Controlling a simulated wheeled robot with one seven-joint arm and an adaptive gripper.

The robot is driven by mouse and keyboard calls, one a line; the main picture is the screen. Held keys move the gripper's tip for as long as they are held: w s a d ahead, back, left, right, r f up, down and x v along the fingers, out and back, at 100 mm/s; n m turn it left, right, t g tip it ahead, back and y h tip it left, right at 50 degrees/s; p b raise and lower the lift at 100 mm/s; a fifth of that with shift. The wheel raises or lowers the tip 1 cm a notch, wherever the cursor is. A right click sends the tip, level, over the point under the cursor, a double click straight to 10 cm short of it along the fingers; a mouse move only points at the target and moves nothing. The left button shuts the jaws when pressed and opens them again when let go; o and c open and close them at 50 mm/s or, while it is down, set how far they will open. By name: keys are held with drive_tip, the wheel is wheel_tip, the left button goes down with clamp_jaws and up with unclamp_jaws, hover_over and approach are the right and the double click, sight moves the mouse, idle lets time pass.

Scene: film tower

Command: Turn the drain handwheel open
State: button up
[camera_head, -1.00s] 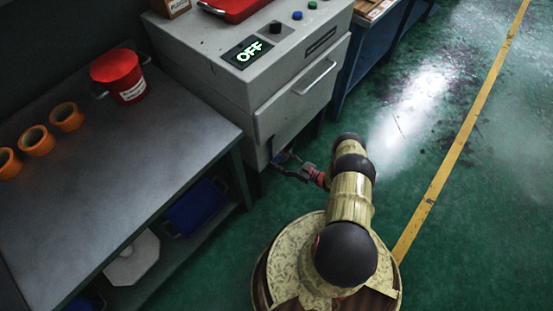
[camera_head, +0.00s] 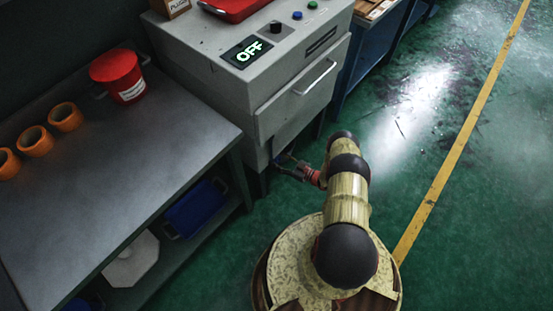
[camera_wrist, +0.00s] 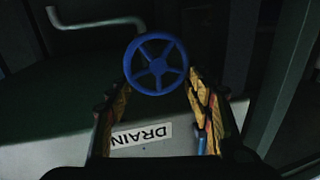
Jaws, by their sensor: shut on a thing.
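The drain handwheel is blue, with a round rim, spokes and a hub (camera_wrist: 158,67), and sits at the upper middle of the wrist view. My gripper (camera_wrist: 160,88) has one finger at each side of the wheel's rim and is shut on it. A white label reading DRAIN (camera_wrist: 142,136) shows upside down below the wheel, between the fingers. In the head view my gripper (camera_head: 291,170) is low beside the grey machine's front, and only a little blue of the wheel (camera_head: 282,158) shows there.
The grey machine (camera_head: 262,92) has a lit OFF display (camera_head: 247,51) and a front handle (camera_head: 315,77). A workbench (camera_head: 110,165) with a red pot (camera_head: 118,75) and orange rings stands left. A bent pale pipe (camera_wrist: 95,22) is near the wheel. Green floor is clear at right.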

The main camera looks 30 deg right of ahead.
drive_tip(key=shift+w+d, duration=0.1)
drive_tip(key=shift+d, duration=0.05)
drive_tip(key=c, duration=0.3)
